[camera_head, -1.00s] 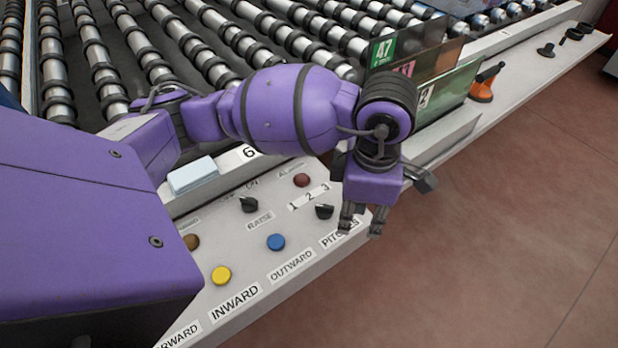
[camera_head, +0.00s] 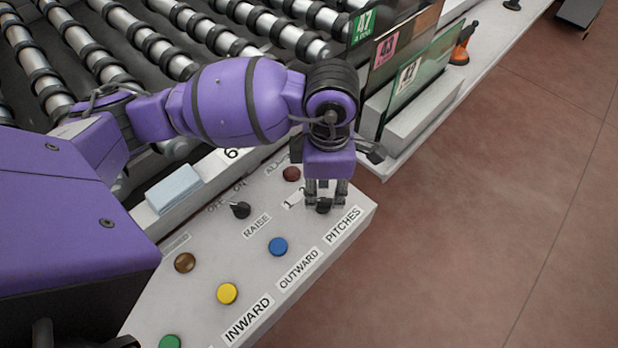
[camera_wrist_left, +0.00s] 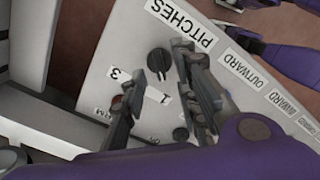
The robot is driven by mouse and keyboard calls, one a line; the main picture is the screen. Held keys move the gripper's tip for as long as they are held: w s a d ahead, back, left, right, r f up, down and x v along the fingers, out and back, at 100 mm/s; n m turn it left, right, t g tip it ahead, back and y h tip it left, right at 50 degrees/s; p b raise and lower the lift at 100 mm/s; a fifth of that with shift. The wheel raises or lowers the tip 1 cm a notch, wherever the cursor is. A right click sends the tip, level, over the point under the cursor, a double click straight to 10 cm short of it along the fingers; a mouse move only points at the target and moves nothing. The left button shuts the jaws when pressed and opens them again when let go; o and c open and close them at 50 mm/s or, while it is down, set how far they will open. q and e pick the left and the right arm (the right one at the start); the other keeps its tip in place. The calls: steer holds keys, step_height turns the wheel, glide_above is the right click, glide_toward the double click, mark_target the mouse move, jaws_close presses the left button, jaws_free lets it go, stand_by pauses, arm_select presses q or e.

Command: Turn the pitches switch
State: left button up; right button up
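The pitches switch is a small black rotary knob (camera_head: 324,206) on the light control panel (camera_head: 300,284), beside the PITCHES label and the number strip. My left gripper (camera_head: 326,198) points down over it, with its two fingers apart on either side in the head view. In the left wrist view the knob (camera_wrist_left: 158,62) shows clear between the open fingers (camera_wrist_left: 160,78), near their tips. I cannot tell whether a finger touches it. The digits 1 and 3 show there; the knob's exact setting is hard to read.
A black raise switch (camera_head: 240,210), a red button (camera_head: 291,174) and a blue button (camera_head: 278,246) sit close by. A yellow button (camera_head: 227,293) is nearer. Glass panes (camera_head: 420,75) stand behind the gripper. Open floor (camera_head: 480,240) lies to the right.

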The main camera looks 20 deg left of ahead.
mark_target(323, 200)
arm_select(q)
steer(key=shift+f, duration=1.6)
steer(key=shift+c, duration=0.5)
arm_select(e)
steer(key=shift+a, duration=0.15)
arm_select(q)
jaws_close()
arm_select(e)
steer(key=shift+w, duration=0.2)
